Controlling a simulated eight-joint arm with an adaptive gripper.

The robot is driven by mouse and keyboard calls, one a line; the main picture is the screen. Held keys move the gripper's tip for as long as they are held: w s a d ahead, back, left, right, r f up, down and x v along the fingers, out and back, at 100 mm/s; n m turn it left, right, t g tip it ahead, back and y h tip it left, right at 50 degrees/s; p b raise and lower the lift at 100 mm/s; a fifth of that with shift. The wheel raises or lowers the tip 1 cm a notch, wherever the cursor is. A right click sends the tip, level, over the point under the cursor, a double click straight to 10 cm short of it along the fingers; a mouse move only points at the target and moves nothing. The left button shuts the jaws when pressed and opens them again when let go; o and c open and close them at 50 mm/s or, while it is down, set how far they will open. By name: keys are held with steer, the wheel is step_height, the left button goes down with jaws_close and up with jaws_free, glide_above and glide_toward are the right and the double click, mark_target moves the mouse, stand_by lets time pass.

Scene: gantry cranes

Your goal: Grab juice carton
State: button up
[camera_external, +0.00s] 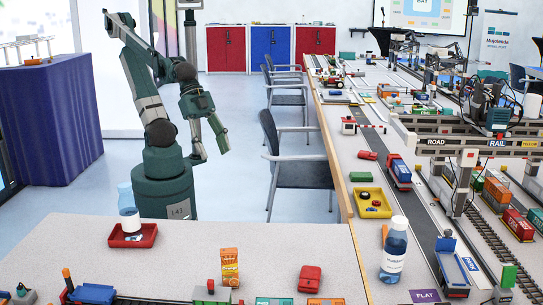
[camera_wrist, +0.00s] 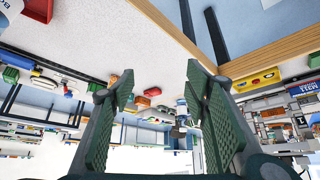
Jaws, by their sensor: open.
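The juice carton (camera_external: 230,267) is a small upright orange and yellow box on the near table, left of a red block. My gripper (camera_external: 211,146) hangs open and empty beyond the far edge of that table, well apart from the carton. In the wrist view, my gripper's two green padded fingers (camera_wrist: 158,88) stand wide apart with nothing held between them. Small orange and red shapes show past the fingertips there, but I cannot tell whether one is the carton.
A red tray (camera_external: 132,235) with a bottle (camera_external: 129,211) stands left on the near table (camera_external: 185,250). A blue bottle (camera_external: 394,249) stands at the right. Chairs (camera_external: 300,165) line the long table, which holds model vehicles, tracks and cranes. Bare tabletop lies between the red tray and the carton.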

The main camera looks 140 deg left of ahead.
steer(key=w+d+r+m+p, duration=0.1)
steer(key=w+d+r+p, duration=0.25)
steer(key=w, duration=0.65)
steer(key=m+g+h+p, duration=0.2)
steer(key=m+p, duration=0.2)
steer(key=p, duration=0.1)
glide_toward(228, 251)
steer(key=s+a+r, duration=0.1)
steer(key=s+a, duration=0.2)
steer(key=a, duration=0.2)
steer(key=shift+m+g, duration=0.6)
steer(key=shift+m, duration=0.1)
steer(key=w+d+f, duration=0.2)
steer(key=w+d+f+p, duration=0.1)
steer(key=w+f, duration=0.1)
steer(key=f, duration=0.1)
steer(key=w+d+f+p, duration=0.1)
steer(key=w+d+f, duration=0.1)
steer(key=shift+w+d+f, duration=0.15)
steer(key=shift+d, duration=0.2)
steer(key=shift+w+d+f+p, duration=0.25)
steer(key=shift+d+f+p, duration=0.1)
steer(key=shift+f, duration=0.25)
steer(key=shift+x, duration=1.25)
steer(key=shift+d+f, duration=0.1)
